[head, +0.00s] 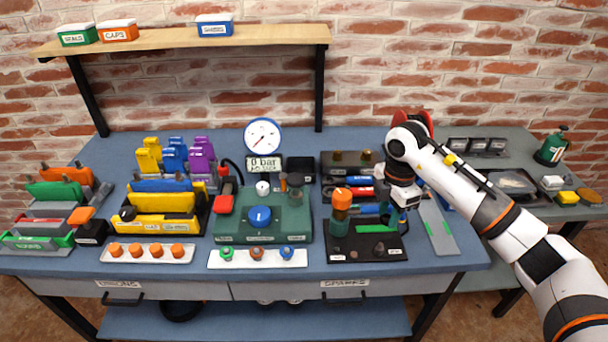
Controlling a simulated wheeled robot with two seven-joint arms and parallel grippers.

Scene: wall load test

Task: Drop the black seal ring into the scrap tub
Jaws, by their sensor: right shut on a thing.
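My right gripper (399,212) reaches in from the right and points down over the right part of a black tray (366,252). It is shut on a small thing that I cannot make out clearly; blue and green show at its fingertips. I cannot pick out the black seal ring, which may be hidden by the gripper or too small to see. I cannot tell which container is the scrap tub. My left gripper is not in view.
An orange-topped green cylinder (340,212) stands on the black tray, left of my gripper. A green test block (262,222) with a blue knob and a gauge (262,136) is further left. A grey side table (470,178) holds several items. A shelf (190,40) overhangs the back.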

